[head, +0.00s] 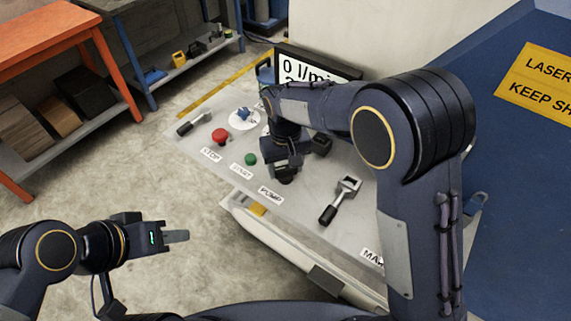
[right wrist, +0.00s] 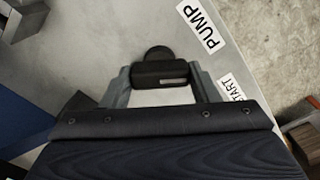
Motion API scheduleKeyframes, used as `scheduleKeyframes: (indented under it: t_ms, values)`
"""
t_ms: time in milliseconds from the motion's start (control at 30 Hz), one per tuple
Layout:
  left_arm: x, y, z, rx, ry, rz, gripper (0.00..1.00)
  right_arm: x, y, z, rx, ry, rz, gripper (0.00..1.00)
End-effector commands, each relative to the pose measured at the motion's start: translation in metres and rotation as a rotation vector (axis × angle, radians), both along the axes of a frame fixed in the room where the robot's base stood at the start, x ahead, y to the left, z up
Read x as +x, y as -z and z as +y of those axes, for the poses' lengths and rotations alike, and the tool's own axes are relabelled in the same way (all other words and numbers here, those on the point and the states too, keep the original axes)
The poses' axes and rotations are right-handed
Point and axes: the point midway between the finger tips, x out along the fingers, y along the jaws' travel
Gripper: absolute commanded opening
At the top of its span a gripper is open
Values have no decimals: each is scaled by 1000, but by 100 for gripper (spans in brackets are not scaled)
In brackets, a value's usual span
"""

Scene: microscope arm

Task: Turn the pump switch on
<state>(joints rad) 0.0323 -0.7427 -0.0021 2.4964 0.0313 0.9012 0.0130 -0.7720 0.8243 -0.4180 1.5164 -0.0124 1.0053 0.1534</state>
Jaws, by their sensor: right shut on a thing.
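The pump switch is a black rotary knob (right wrist: 160,72) on the light grey panel, beside the white PUMP label (right wrist: 202,27). In the head view the PUMP label (head: 270,194) shows just in front of it, and the knob (head: 287,179) is mostly hidden under my right gripper (head: 285,170). In the right wrist view my right gripper (right wrist: 163,82) has one finger on each side of the knob and is shut on it. My left gripper (head: 176,237) is held over the floor, away from the panel and empty; its finger gap is not clear.
On the panel (head: 310,215) are a red stop button (head: 220,136), a green start button (head: 250,159), a blue knob (head: 243,114) and a black-handled lever (head: 340,200). A display (head: 312,68) stands behind. An orange bench (head: 50,40) is at left.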

Motion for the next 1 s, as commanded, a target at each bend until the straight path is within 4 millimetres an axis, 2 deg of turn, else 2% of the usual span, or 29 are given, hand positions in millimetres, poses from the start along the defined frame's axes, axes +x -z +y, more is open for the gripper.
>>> scheduleKeyframes:
  t_ms: [600,1000]
  values:
    - [0,-9,0,0,0,0,36,1,-2,0,0,582,-2,32]
    - [0,-14,0,0,0,0,36,1,-2,0,1,856,-4,32]
